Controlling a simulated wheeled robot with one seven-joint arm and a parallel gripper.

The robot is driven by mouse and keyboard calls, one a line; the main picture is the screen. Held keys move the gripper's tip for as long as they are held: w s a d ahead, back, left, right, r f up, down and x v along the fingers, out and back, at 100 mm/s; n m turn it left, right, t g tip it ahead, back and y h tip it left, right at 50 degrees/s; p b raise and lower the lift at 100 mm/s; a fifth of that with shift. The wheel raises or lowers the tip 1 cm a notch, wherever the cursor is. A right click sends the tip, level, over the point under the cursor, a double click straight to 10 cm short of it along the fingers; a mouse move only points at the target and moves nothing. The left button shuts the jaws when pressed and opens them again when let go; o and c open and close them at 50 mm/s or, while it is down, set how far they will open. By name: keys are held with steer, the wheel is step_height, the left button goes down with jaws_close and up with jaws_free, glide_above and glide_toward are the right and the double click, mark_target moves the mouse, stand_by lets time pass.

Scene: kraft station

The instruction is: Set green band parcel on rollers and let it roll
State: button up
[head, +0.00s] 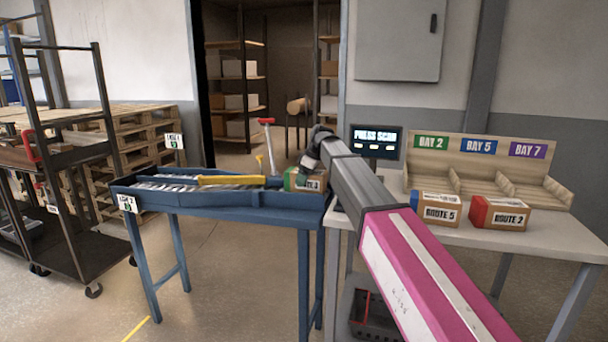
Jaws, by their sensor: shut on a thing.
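The green band parcel (302,181) is a small brown box with a green band and a white label. It is at the right end of the blue roller conveyor (250,214), whose rollers (180,184) show to its left. My gripper (305,171) is shut on the parcel from above, partly hidden by my own arm. I cannot tell whether the parcel's underside touches the rollers.
On the table (478,240) at right stand a blue band parcel (434,208), a red band parcel (499,213), a wooden bay rack (492,160) and a screen (376,141). A cart (68,200) stands at left.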

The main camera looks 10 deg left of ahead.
steer(key=o, duration=1.1)
